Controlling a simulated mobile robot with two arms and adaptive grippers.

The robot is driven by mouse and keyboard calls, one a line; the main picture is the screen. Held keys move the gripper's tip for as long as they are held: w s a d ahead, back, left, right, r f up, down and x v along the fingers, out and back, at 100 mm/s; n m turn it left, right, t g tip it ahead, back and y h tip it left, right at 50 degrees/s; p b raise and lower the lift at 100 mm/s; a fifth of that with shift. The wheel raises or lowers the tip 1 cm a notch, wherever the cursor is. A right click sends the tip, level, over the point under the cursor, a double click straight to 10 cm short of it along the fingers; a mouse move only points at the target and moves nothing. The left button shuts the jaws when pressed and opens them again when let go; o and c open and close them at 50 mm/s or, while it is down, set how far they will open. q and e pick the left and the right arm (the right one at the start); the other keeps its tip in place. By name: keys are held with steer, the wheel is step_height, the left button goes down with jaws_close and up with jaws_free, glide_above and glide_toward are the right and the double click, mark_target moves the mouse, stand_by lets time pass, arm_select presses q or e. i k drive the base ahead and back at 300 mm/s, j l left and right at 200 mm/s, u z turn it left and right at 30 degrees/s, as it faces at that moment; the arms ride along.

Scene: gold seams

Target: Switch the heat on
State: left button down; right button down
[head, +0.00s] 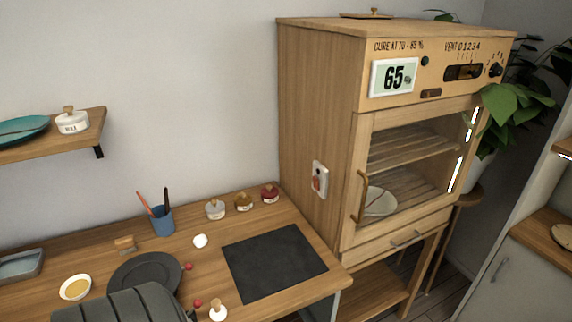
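A tall wooden curing cabinet (315,110) with a glass door stands at the centre right. On its left side is a white switch plate (320,168) with a reddish rocker; I cannot tell its position. On its front, a white display (394,77) reads 65, under the words "CURE AT 70 - 85 %". A dark vent slot (462,72) and a dark knob (496,70) sit at the upper right of the front. The glass door looks shut, and a pale dish (380,202) is inside. Neither of my grippers is in view.
The wooden table (205,275) carries a black mat (274,262), a blue cup with brushes (162,220), several small jars, a dark plate (150,268) and a yellow-filled bowl (75,287). A dark grey ribbed shape (120,308) covers the bottom left. A plant (515,105) stands right of the cabinet.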

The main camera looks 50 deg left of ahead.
mark_target(316, 184)
steer(key=u, duration=1.35)
